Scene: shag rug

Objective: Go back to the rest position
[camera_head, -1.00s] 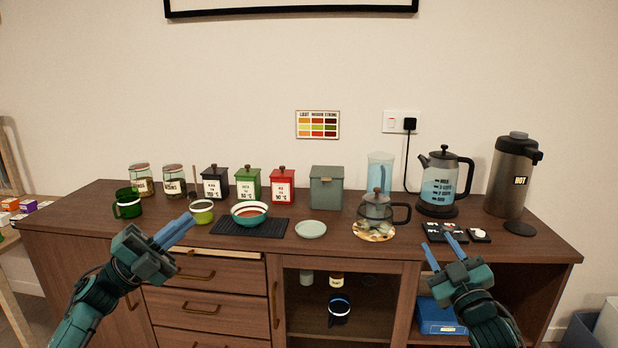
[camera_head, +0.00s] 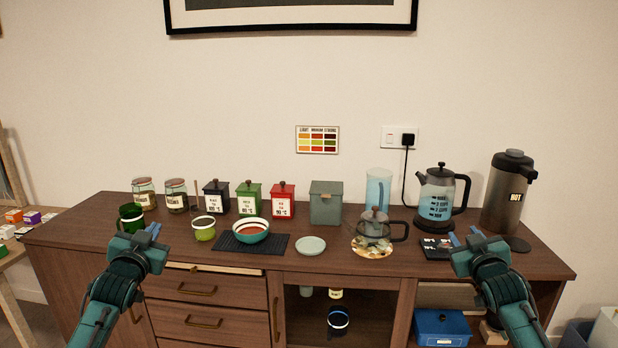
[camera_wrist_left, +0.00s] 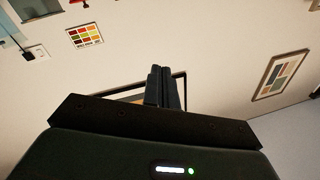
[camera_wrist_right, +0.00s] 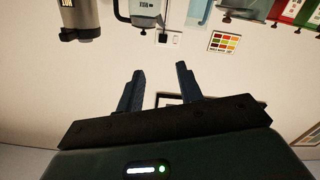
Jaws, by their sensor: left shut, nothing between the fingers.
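My left gripper (camera_head: 153,231) is in front of the left end of the sideboard, just below the dark green mug. Its two blue fingers lie together and hold nothing; the left wrist view shows them side by side (camera_wrist_left: 162,88). My right gripper (camera_head: 466,238) is in front of the right part of the sideboard, near the black tray. Its fingers stand apart with empty space between them, as the right wrist view shows (camera_wrist_right: 160,90). Both arms come up from the bottom of the head view.
A brown sideboard (camera_head: 330,265) spans the view. On it stand a dark green mug (camera_head: 131,218), a green cup (camera_head: 204,233), a bowl (camera_head: 251,232), several canisters, a glass teapot (camera_head: 374,230), a kettle (camera_head: 437,205) and a steel flask (camera_head: 506,200). The air above is clear.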

